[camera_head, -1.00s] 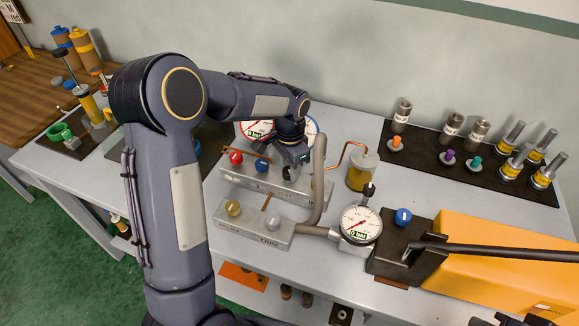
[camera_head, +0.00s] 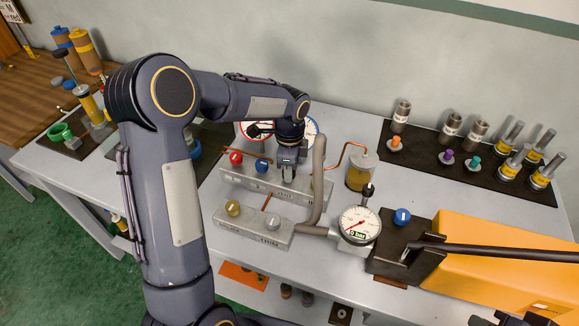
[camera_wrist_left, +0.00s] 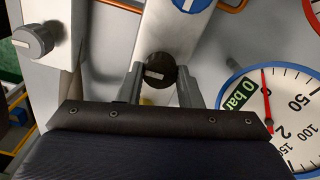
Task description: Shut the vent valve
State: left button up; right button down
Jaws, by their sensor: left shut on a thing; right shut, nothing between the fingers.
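My left gripper (camera_head: 288,173) is shut on a dark knob on the rear metal valve block (camera_head: 310,191). The left wrist view shows this dark knob (camera_wrist_left: 158,70) between the two fingers, its white mark lying roughly across the picture. A red knob (camera_head: 236,157) and a blue knob (camera_head: 262,164) stand on the same block, left of the gripper. My right gripper (camera_head: 512,319) is partly visible at the bottom edge, shut and empty.
A curved grey pipe (camera_head: 319,175) rises close to the right of the left gripper. A gauge (camera_head: 360,224) reads 0 bar. An orange pump body (camera_head: 495,262) with a black lever (camera_head: 500,252) and a blue knob (camera_head: 403,216) stands at right. Fittings lie on the back-right mat (camera_head: 440,163).

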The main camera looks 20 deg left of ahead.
dwell(0.5)
pick_arm(q)
jog(key=o, duration=1)
notch_tip(320, 180, up, 8)
jog(key=shift+f+b, duration=0.2)
jog(key=shift+b, duration=0.15)
jog(key=shift+r, duration=0.15)
